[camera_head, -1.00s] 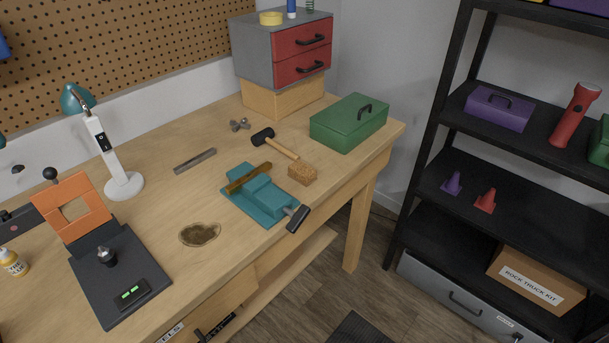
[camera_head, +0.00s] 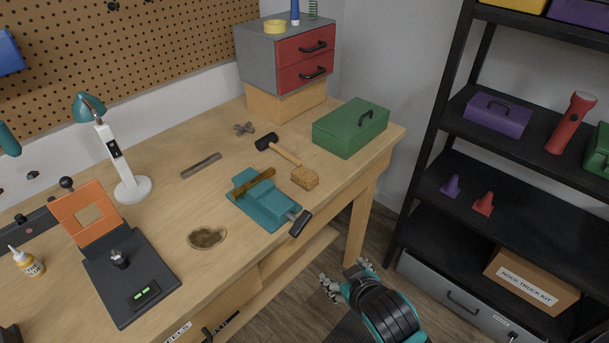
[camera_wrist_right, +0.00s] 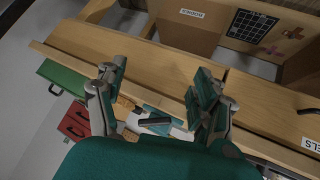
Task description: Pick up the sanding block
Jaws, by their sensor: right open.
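The sanding block appears to be the small speckled tan block (camera_head: 305,178) on the workbench, near its front edge, right beside the teal vise (camera_head: 262,203). In the right wrist view, a tan patch that may be this block shows (camera_wrist_right: 124,106), partly hidden by a finger. My right gripper (camera_head: 346,277) is open and empty, in front of the bench and lower in the picture than the block, clearly apart from it. Its two spread fingers also show in the right wrist view (camera_wrist_right: 158,82). My left gripper is out of view.
A mallet (camera_head: 284,151) lies just behind the block, and a green toolbox (camera_head: 350,128) stands to its right. The vise's dark handle (camera_head: 300,223) juts past the bench's front edge. A black shelf unit (camera_head: 440,215) stands at right, with open floor between.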

